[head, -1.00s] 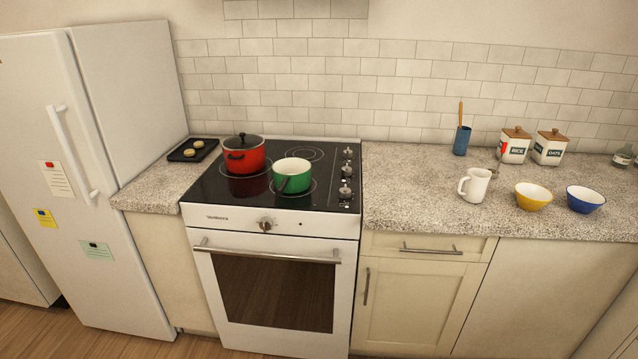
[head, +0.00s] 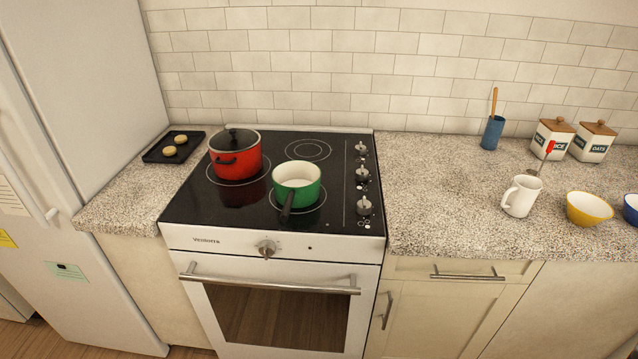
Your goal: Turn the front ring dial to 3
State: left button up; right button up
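Three silver ring dials stand in a line on the right side of the black glass cooktop (head: 250,200). The front dial (head: 364,206) is nearest the front edge, with the middle dial (head: 362,175) and the back dial (head: 361,149) behind it. Markings beside the dials are too small to read. A green saucepan (head: 308,196) with a dark handle sits on the front right ring, left of the front dial. A red lidded pot (head: 236,160) sits on the left. Neither of my grippers shows in the head view.
The oven's front panel has a separate knob (head: 267,249) above a bar handle (head: 270,284). Right of the cooktop, the granite counter (head: 440,190) has free room before a white mug (head: 521,196) and a yellow bowl (head: 588,209). A dark tray (head: 160,156) lies left.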

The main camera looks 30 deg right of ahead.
aim_at(364, 206)
jog(key=z, duration=0.35)
jog(key=i, duration=1)
jog(key=z, duration=0.75)
